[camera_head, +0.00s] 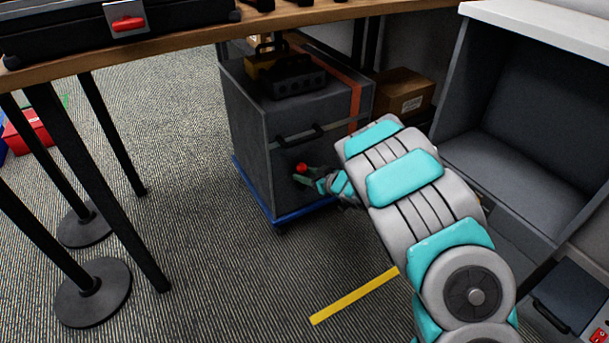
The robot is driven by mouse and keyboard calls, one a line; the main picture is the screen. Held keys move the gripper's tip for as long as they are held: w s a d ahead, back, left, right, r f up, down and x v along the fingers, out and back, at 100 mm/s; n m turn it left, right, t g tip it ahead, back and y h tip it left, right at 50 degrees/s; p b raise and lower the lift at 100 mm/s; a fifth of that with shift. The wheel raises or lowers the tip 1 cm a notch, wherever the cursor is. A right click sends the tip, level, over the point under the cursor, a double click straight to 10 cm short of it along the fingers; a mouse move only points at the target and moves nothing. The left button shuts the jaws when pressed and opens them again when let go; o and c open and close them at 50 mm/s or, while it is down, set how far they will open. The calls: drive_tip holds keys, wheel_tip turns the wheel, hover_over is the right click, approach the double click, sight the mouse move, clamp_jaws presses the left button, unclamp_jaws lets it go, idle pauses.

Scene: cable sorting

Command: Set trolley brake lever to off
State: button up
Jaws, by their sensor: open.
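The trolley is a dark grey box (245,130) on a blue wheeled base (262,205), standing under the wooden table. A small red ball knob (301,168), which looks like the brake lever's end, shows at the trolley's front face. The lever's shaft and its setting cannot be made out. My gripper (304,178) is open, right at the red knob and just below it. It is small in the picture, and I cannot tell whether a finger touches the knob. My arm reaches in from the lower right and hides part of the trolley's right side.
A black toolbox (290,80) sits on the trolley. Black table legs (110,135) stand at left, a grey cabinet (530,120) at right. A yellow floor strip (353,296) lies in front on clear carpet.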

drive_tip(key=shift+w+a+f, duration=0.15)
drive_tip(key=shift+w+a, duration=0.05)
drive_tip(key=shift+a, duration=0.05)
drive_tip(key=shift+c, duration=0.2)
clamp_jaws()
drive_tip(key=shift+w+r, duration=0.1)
drive_tip(key=shift+r, duration=0.1)
idle(0.9)
